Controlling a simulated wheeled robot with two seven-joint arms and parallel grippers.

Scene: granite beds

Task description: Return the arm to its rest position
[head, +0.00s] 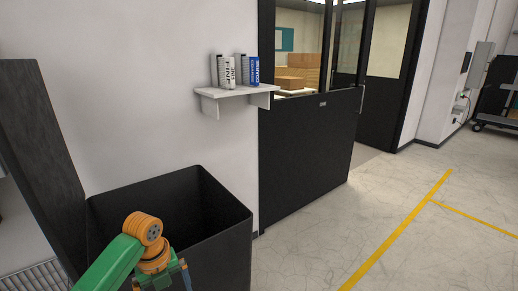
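My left arm, green with orange joints, comes in from the bottom left. My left gripper (162,281) is at the bottom edge, in front of the black bin (222,240). Its two fingers stand well apart, and nothing shows between them. The fingertips are cut off by the frame's edge. My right arm and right gripper are not in view.
A dark upright panel (42,140) stands at the left. A black door (308,148) is right of the bin. The floor with yellow lines (398,232) is clear.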

